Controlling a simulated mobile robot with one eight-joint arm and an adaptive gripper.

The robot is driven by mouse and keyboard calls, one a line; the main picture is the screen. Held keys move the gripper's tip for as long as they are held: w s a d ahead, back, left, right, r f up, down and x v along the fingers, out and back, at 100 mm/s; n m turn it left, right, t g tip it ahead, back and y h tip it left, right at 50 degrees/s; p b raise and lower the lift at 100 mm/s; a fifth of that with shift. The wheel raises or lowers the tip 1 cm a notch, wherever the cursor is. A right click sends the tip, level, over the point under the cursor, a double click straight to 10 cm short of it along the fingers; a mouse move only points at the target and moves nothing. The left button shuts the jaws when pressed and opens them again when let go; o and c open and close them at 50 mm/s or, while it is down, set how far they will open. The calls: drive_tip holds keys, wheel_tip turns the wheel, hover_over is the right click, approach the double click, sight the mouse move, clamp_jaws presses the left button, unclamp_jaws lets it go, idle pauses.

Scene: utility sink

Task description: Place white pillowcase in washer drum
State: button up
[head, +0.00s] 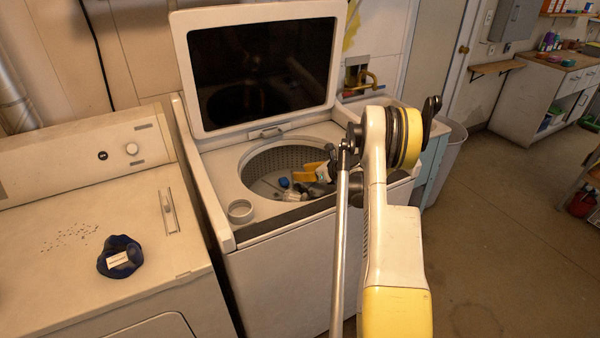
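The white top-loading washer stands in the middle of the head view with its lid raised. Its round washer drum (262,164) is open, with a perforated metal wall. My arm reaches over the washer from the right. Dark parts at its end, which look like my gripper (318,188), are at the right side of the drum opening, partly hidden behind my arm. I cannot see whether the fingers are open or shut. A small blue thing (284,182) and some pale, unclear shapes show in the opening. I cannot make out a white pillowcase for sure.
A white dryer (60,215) stands to the left, with a dark blue cloth item (120,257) and dark specks on top. A round cup-like fixture (241,211) sits at the washer's front left corner. The raised lid (262,65) blocks the back. Open floor lies right.

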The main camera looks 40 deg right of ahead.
drive_tip(key=p+v, duration=0.2)
drive_tip(key=v, duration=0.9)
drive_tip(key=a+r+n+g, duration=0.2)
drive_tip(key=a+r+n, duration=0.6)
drive_tip(key=a, duration=0.6)
drive_tip(key=a+r+n+g, duration=0.2)
drive_tip(key=a+r+n, duration=0.6)
drive_tip(key=a, duration=0.6)
drive_tip(key=s+a+r+n+h, duration=0.1)
drive_tip(key=s+a+n, duration=0.7)
drive_tip(key=s+n, duration=0.1)
drive_tip(key=s+a+r+n+h, duration=0.1)
drive_tip(key=s+a+n, duration=0.7)
drive_tip(key=s, duration=0.4)
drive_tip(key=shift+a+r+n+g, duration=0.15)
drive_tip(key=shift+a+n+g, duration=0.2)
drive_tip(key=shift+n, duration=0.35)
drive_tip(key=shift+s, duration=0.1)
